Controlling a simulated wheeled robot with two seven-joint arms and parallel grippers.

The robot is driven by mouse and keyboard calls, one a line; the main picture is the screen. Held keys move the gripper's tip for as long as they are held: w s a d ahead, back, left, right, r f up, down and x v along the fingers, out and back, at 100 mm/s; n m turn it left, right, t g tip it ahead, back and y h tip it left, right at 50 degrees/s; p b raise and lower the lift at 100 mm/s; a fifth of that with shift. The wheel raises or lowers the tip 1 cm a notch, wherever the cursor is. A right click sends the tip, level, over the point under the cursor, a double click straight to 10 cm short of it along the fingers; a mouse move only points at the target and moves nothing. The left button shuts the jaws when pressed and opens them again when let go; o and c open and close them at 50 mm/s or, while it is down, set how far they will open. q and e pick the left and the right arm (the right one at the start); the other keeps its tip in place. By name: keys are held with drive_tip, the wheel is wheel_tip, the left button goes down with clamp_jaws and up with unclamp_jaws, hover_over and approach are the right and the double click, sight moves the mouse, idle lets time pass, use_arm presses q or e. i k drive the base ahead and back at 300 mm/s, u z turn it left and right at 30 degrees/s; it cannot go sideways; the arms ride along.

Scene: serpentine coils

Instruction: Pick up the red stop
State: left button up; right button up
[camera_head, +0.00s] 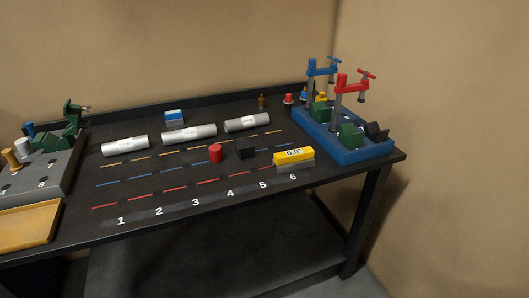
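A short red cylinder (215,153) stands upright on the dark table (130,228), near the middle, between the blue and red dashed lines and the row of tubes. A smaller red knob-like piece (288,98) stands at the back right, left of the blue clamp base. I cannot tell from looks alone which of the two is called the red stop. Neither of my grippers is in view, and nothing touches the red cylinder from above.
A black cube (246,148) stands just right of the red cylinder. White tubes (190,132) lie behind it. A yellow-topped level (294,156) is front right. Tall clamps stand on a blue base (350,155). A grey fixture (45,172) and yellow tray (28,226) are left.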

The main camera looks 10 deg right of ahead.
sight(215, 150)
drive_tip(key=z, duration=0.95)
drive_tip(key=i, duration=1.05)
drive_tip(key=u, duration=1.65)
